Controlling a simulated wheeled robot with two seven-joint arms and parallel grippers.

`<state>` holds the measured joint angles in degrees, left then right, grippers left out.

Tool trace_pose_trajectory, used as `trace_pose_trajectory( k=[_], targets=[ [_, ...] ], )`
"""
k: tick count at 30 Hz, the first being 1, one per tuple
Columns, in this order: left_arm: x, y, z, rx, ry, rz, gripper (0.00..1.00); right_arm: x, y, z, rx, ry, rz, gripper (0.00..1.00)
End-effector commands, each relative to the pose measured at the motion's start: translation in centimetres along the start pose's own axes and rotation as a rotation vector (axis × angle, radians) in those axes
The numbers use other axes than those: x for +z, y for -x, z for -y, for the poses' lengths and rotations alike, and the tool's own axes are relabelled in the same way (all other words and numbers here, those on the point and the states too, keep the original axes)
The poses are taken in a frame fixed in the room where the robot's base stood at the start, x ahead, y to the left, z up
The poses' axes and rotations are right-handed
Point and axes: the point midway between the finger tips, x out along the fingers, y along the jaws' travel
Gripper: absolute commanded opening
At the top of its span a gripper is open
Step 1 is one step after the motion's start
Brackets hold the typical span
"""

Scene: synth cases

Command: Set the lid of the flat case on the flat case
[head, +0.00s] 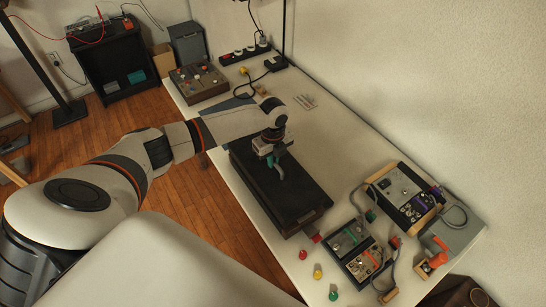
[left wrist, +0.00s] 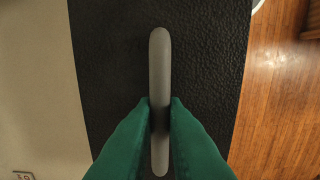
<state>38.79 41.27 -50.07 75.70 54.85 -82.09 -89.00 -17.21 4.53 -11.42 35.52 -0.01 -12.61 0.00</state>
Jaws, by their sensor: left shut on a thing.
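The black lid of the flat case (head: 297,196) has a pebbled top and a grey bar handle. The lid fills the middle of the left wrist view (left wrist: 210,75), with the handle (left wrist: 159,65) upright in the picture. My left gripper (head: 278,170) is shut on this handle, its green fingers (left wrist: 159,115) on either side. The dark flat case (head: 312,219) shows below the lid at the near end, roughly lined up with it. I cannot tell whether the lid rests on it or hangs just above. My right gripper is not in view.
Pedal-like boxes (head: 351,240) and a control box (head: 404,195) stand to the right. Red, yellow and green knobs (head: 318,273) lie near the front edge. A knobbed box (head: 198,82) and a power strip (head: 245,54) are at the back.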

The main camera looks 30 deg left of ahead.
Motion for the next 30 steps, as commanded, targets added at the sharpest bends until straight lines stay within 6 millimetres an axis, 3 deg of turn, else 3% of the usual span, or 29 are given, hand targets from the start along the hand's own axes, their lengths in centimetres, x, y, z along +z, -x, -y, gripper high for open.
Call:
trace_pose_trajectory(
  k=[30],
  targets=[
    [-0.03,-0.41,-0.02,0.001,0.000,0.000,0.00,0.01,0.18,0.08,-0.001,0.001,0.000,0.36]
  ],
)
